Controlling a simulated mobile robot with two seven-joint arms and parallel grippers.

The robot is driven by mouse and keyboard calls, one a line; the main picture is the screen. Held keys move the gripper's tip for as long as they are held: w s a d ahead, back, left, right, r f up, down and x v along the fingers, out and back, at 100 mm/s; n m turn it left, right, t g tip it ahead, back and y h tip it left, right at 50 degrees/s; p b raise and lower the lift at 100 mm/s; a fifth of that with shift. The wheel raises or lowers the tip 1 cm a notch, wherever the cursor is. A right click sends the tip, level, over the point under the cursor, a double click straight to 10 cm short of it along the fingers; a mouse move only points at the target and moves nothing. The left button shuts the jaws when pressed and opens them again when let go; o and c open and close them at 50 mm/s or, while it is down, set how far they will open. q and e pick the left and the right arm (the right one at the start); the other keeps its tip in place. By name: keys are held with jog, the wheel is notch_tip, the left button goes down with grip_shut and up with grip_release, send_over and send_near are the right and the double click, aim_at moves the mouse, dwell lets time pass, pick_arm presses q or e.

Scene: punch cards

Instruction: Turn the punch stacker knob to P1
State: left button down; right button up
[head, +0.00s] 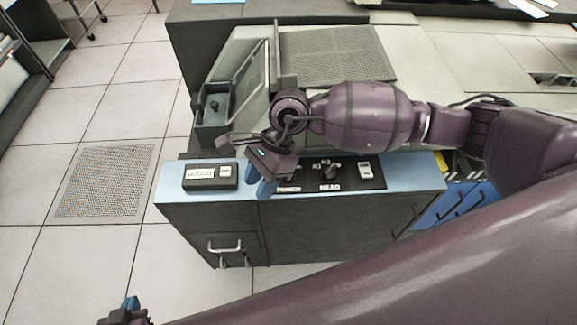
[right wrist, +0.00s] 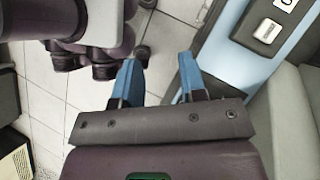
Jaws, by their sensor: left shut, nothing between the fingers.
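The black control panel (head: 349,178) lies on the blue console top, with lettering that reads PUNCH and READ. The punch stacker knob, above PUNCH, is mostly hidden by my right gripper; its setting cannot be read. My right gripper (head: 261,181) hangs at the panel's left end, near the console's front edge. In the right wrist view its blue fingers (right wrist: 158,82) are apart with nothing between them. My left gripper (head: 129,305) shows only partly at the bottom left, shut and empty, away from the console.
The READ knob (head: 326,170) and a white switch (head: 365,171) stand right of PUNCH. A black box (head: 210,177) with a white button lies to the left. A grey hopper (head: 214,104) rises behind. Open tiled floor (head: 105,255) lies left of the console.

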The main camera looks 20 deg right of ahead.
jog(key=w+d+r+n+t+h, duration=0.2)
jog(key=w+d+n+t+h, duration=0.1)
jog(key=w+d+h, duration=0.5)
jog(key=f, duration=0.3)
jog(key=f+y, duration=0.1)
jog(key=f, duration=0.3)
jog(key=s+f+y+b, duration=0.1)
jog(key=f, duration=0.3)
jog(key=shift+d, duration=0.25)
grip_shut()
